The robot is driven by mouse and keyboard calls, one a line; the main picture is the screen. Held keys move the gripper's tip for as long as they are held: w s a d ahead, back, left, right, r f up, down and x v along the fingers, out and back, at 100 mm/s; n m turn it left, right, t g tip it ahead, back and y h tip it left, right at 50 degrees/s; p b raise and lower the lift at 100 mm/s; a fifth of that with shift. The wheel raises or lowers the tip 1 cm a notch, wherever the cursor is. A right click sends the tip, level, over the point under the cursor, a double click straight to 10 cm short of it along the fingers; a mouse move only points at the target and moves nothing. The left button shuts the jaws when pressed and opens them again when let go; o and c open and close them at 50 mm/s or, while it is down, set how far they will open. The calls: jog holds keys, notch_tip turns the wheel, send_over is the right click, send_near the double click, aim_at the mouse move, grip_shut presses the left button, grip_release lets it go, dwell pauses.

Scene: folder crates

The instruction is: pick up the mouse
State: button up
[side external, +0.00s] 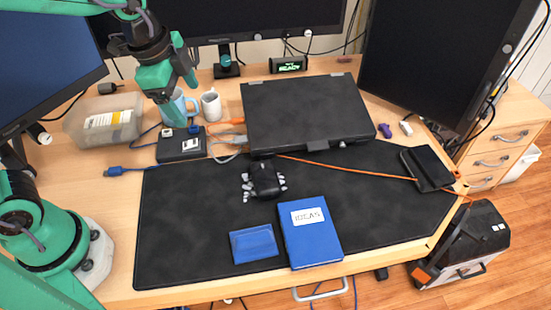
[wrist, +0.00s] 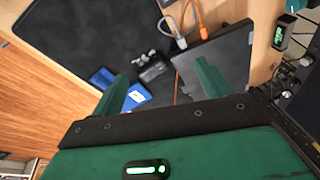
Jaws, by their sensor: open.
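The black mouse (side external: 265,180), with pale grey pieces along both sides, lies on the dark desk mat (side external: 190,235), in front of the closed laptop. It also shows in the wrist view (wrist: 153,71), beyond and between my fingers. My gripper (side external: 181,90) is green, open and empty. In the side view it hangs above the back left of the desk, near the mugs, up and to the left of the mouse and well apart from it. In the wrist view my gripper (wrist: 164,84) has its two fingers spread wide.
A blue notebook (side external: 312,240) and blue pouch (side external: 254,244) lie in front of the mouse. The black laptop (side external: 305,110) is behind it. A black box (side external: 181,146) with cables, a blue mug (side external: 178,108) and a white mug (side external: 211,105) stand back left. The mat's left part is clear.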

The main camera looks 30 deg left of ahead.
jog(key=w+d+f+m+g, duration=0.2)
jog(key=w+d+f+m, duration=0.3)
jog(key=d+f+m, duration=0.15)
jog(key=m+g, duration=0.1)
jog(key=m, duration=0.7)
send_over(265, 175)
jog(key=shift+n+y, duration=0.25)
jog(key=shift+y, duration=0.05)
notch_tip(265, 175, down, 7)
jog(key=shift+a, duration=0.1)
jog(key=shift+f, duration=1.3)
jog(key=shift+f, duration=2.6)
jog(key=c, duration=1.1)
jog(key=shift+r, duration=0.15)
